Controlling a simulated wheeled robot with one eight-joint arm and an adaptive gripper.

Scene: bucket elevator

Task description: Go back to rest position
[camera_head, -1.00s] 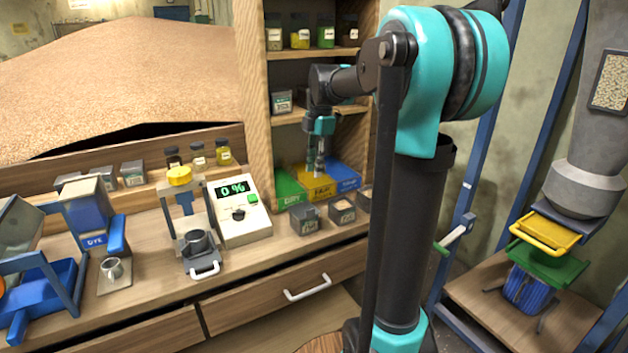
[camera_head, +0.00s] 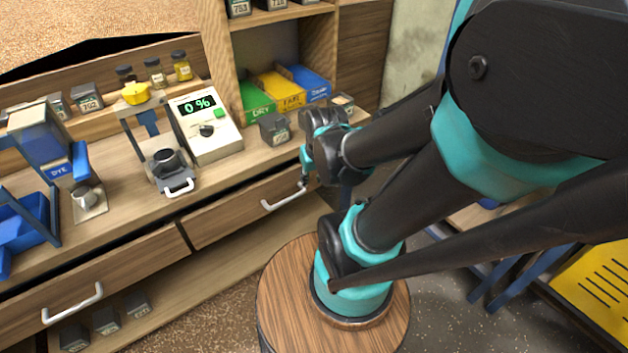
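My arm, black and teal, is folded low over the round wooden top (camera_head: 278,300) that bears its teal base. Its wrist end with my gripper (camera_head: 304,178) hangs in front of the counter's right end, close to the right drawer handle (camera_head: 283,197) in the picture. Whether they touch cannot be told. The fingers are small and partly hidden by the wrist, so open or shut cannot be made out. I see nothing held in it.
Green (camera_head: 257,100), yellow (camera_head: 281,91) and blue (camera_head: 306,82) trays stand in the shelf. The counter (camera_head: 130,195) holds a scale reading 0 % (camera_head: 205,127), a press with a yellow knob (camera_head: 137,93) and a DYE unit (camera_head: 50,155). A yellow slotted panel (camera_head: 600,290) is at lower right.

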